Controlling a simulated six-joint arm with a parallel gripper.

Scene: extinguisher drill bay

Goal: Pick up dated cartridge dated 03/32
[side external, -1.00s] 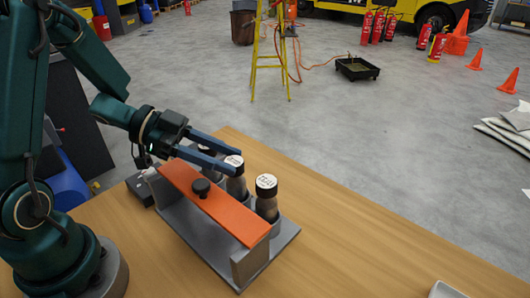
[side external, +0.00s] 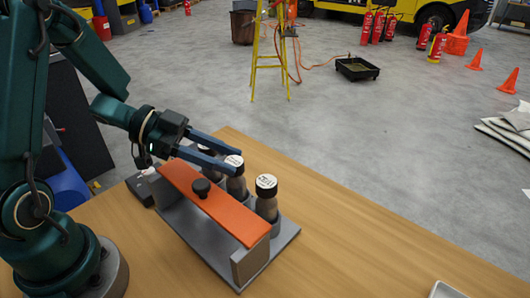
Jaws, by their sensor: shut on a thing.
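Several dark cartridges with white printed tops stand upright in a grey rack (side external: 284,240) on the wooden table. My gripper (side external: 236,162) reaches over the rack from the left, and its two blue-grey fingers are shut on the middle cartridge (side external: 236,186) near its top. That cartridge still stands in its place in the rack. The front cartridge (side external: 267,207) stands apart from the fingers. The rear cartridge (side external: 207,150) is mostly hidden behind the fingers. The print on the tops is too small to read, so I cannot tell which is dated 03/32.
A pale tray (side external: 446,291) is cut off at the table's front edge. The table (side external: 345,240) to the right of the rack is clear.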

